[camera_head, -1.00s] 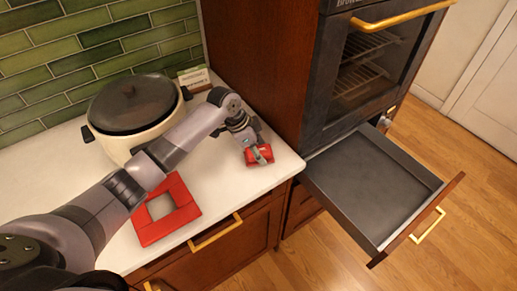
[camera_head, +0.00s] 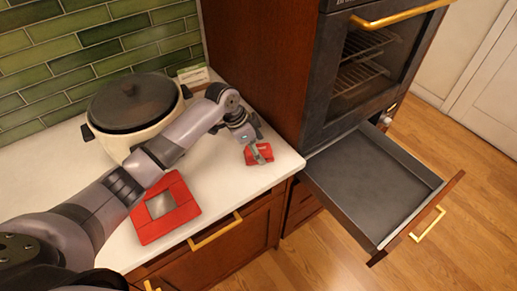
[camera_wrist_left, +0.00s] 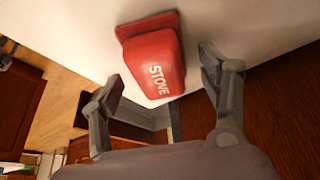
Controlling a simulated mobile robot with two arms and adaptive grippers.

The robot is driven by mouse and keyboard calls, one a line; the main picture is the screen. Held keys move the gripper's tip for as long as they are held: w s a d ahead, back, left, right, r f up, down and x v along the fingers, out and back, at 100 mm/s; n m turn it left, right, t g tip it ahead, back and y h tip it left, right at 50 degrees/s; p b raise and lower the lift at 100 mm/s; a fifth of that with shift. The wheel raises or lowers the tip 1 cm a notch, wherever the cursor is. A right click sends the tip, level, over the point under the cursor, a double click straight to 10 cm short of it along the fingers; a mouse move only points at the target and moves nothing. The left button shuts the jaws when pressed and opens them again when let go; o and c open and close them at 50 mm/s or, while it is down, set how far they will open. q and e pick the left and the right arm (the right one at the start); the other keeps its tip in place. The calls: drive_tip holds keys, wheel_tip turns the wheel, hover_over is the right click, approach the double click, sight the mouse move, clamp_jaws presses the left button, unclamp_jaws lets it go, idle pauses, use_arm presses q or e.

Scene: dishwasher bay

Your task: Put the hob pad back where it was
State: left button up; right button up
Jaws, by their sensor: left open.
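The hob pad is a small red block (camera_head: 262,155) with white "STOVE" lettering, on the white counter near its front right corner. In the left wrist view the pad (camera_wrist_left: 155,60) shows its lettered face between my two fingers. My left gripper (camera_head: 251,147) is just above and beside the pad in the head view. In the left wrist view the gripper (camera_wrist_left: 160,74) is open, with a gap on each side of the pad. My right gripper is not in view.
A red square frame (camera_head: 181,217) lies on the counter (camera_head: 222,190). A lidded pot (camera_head: 133,110) stands behind my arm, with a small card (camera_head: 193,76) at the wall. A tall oven cabinet (camera_head: 260,60) borders the counter, above an open, empty drawer (camera_head: 370,185).

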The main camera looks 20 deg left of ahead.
use_arm(q)
drive_tip(key=b+v, duration=0.1)
drive_tip(key=v, duration=1)
drive_tip(key=shift+b, duration=0.4)
drive_tip(key=shift+r, duration=0.1)
